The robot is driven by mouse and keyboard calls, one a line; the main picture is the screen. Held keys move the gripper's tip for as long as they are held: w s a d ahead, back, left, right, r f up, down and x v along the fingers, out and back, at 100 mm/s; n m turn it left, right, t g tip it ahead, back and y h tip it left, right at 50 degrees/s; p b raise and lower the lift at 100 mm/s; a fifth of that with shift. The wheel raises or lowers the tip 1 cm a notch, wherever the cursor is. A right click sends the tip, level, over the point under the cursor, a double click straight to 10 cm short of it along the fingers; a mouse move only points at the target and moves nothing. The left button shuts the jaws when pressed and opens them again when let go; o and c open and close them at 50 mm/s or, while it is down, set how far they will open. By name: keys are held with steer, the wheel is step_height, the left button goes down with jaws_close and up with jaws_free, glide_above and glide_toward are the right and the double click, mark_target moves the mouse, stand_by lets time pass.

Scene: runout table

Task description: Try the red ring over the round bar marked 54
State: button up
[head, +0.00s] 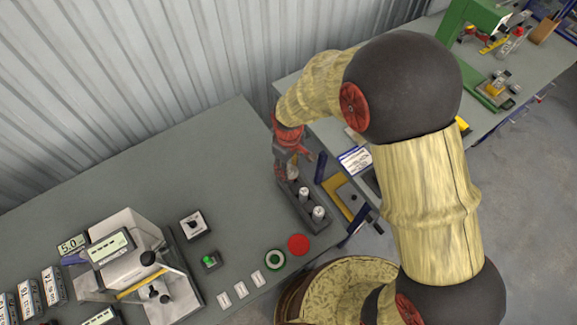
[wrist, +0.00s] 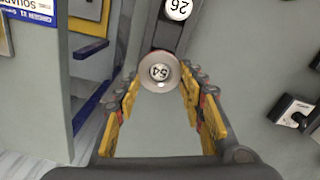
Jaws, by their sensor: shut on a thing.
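My gripper (head: 291,166) is low over the far end of a dark rack (head: 309,222). A red round spot (head: 299,244) on the table is bare.
A bar marked 26 (wrist: 178,8) stands close by in the rack. A green spot (head: 275,260) with a pale ring lies beside the red one. A grey measuring device (head: 125,245) and a small knobbed box (head: 194,224) stand left. Yellow-and-blue racks are beyond the table edge.

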steer(key=o, duration=1.2)
steer(key=shift+o, duration=0.6)
step_height(320, 180, up, 12)
